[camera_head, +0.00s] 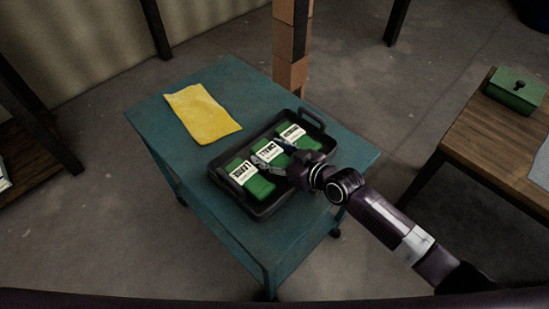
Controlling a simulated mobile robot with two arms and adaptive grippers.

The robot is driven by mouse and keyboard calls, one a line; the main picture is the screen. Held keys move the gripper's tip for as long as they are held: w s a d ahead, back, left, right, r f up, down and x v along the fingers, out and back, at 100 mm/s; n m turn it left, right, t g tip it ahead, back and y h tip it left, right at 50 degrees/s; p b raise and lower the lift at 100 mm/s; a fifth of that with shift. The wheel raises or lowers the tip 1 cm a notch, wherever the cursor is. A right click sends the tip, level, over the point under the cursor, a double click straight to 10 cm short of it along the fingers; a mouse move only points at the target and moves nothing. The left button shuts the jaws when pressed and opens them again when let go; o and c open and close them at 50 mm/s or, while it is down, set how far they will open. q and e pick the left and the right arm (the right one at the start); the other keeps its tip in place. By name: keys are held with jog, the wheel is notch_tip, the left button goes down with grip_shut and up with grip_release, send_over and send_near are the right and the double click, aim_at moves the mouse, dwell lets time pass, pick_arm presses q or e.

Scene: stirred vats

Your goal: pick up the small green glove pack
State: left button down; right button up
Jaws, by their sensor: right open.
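Three green glove packs with white labels lie in a row in a black tray (262,211). The middle pack's label seems to read SMALL, so I take it as the small green glove pack (267,151). The pack at the near left (259,187) seems to read LARGE. The far right pack (306,142) has a label too small to read surely. My right gripper (273,158) is open above or at the middle pack and hides part of it. I cannot tell whether the fingers touch it. My left gripper is not in view.
The tray stands on a teal cart (150,118) with a yellow cloth (202,113) at its back left. A stack of brown boxes (291,45) rises behind the cart. A wooden table (490,135) with a green lidded box (516,90) is at the right.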

jog(key=shift+c, duration=0.7)
jog(key=c, duration=0.7)
jog(key=shift+c, duration=0.6)
jog(key=shift+r, duration=0.15)
